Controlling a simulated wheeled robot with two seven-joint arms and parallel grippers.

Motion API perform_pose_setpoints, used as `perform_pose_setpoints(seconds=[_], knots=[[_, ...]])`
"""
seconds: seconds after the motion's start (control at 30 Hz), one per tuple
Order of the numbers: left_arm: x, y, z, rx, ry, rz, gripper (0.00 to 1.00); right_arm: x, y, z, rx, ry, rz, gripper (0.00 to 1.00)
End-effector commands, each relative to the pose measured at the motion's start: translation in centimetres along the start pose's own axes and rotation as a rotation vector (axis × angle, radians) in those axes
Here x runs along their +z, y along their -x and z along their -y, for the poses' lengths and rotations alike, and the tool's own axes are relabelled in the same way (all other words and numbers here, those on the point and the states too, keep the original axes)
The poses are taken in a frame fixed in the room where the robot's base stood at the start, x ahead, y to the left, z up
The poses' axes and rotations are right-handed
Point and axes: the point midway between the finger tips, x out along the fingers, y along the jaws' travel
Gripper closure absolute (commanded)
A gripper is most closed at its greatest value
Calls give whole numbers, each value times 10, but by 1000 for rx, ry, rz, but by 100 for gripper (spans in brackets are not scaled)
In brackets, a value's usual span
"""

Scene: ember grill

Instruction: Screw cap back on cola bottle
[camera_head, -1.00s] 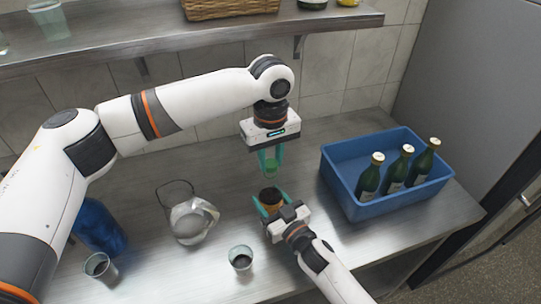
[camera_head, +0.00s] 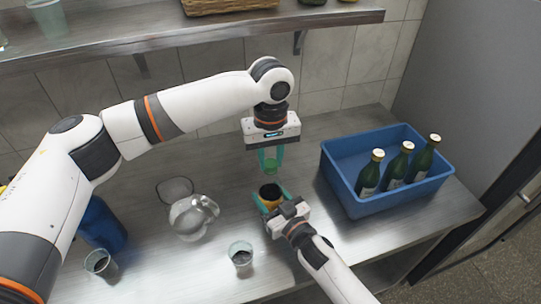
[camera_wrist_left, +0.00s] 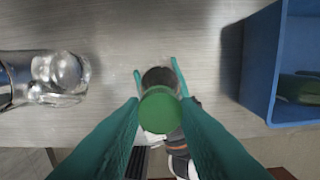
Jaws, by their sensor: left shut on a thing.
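The green cap (camera_head: 271,167) is held between the teal fingers of my left gripper (camera_head: 270,160), which points down. The cap also shows as a green disc in the left wrist view (camera_wrist_left: 159,110). The cola bottle (camera_head: 270,193), with a dark top and an orange-yellow band, stands just below the cap, with a gap visible in the head view. My right gripper (camera_head: 269,204) has its teal fingers on both sides of the bottle and appears shut on it. In the left wrist view, the cap partly covers the dark round bottle top (camera_wrist_left: 158,77).
A blue crate (camera_head: 385,207) with green bottles (camera_head: 397,168) stands to the right. A glass jug (camera_head: 192,218), two cups (camera_head: 240,255) (camera_head: 100,263) and a blue bottle (camera_head: 103,226) are on the left. A shelf (camera_head: 130,47) runs above the back.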

Motion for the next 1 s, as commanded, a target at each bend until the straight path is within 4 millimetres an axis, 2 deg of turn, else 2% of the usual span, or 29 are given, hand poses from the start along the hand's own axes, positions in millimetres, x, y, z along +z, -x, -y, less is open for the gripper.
perform_pose_setpoints(seconds=[1.0], knots=[[0,-1,0,-8,-2362,1,93,0,0,0,0,0,0,100]])
